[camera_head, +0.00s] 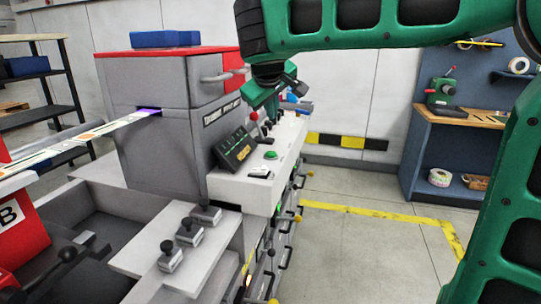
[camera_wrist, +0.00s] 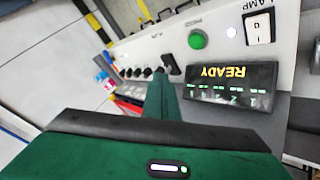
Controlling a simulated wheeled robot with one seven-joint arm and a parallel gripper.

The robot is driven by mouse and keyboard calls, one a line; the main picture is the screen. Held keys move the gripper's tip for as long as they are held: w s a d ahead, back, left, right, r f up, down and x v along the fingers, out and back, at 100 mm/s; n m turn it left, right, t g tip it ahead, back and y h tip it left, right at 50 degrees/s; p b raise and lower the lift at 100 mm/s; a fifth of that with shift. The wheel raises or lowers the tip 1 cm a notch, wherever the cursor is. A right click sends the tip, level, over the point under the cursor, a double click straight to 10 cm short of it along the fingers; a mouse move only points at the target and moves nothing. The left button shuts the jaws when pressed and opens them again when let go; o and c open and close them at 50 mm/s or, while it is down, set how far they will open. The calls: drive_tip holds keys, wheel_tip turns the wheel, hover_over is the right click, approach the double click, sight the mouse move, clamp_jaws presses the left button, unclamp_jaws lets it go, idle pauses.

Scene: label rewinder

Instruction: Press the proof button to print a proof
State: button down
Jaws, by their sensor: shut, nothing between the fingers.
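A round green button (camera_head: 271,155) sits on the white console ledge of the grey machine. In the wrist view the green button (camera_wrist: 198,40) is unobstructed, with small printed lettering beside it that is too small to read surely. My gripper (camera_head: 268,96) hangs above the back part of the console, higher than the button and apart from it. In the wrist view my gripper (camera_wrist: 161,76) shows its fingers shut and empty, to the left of the button and lower in the picture. A dark display (camera_wrist: 232,84) beside the button reads READY.
A white LAMP rocker switch (camera_wrist: 258,27) is next to the button, with a small lit light between them. A row of dark knobs (camera_wrist: 137,72) lies along the ledge. A blue workbench (camera_head: 470,122) stands right; the floor between is clear.

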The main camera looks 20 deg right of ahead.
sight(271, 155)
drive_tip(key=shift+a, duration=0.1)
idle(0.3)
drive_tip(key=shift+f, duration=4.35)
drive_tip(key=shift+f, duration=0.1)
drive_tip(key=shift+f, duration=0.25)
drive_tip(key=shift+f, duration=0.5)
drive_tip(key=shift+r, duration=0.95)
drive_tip(key=shift+r, duration=0.1)
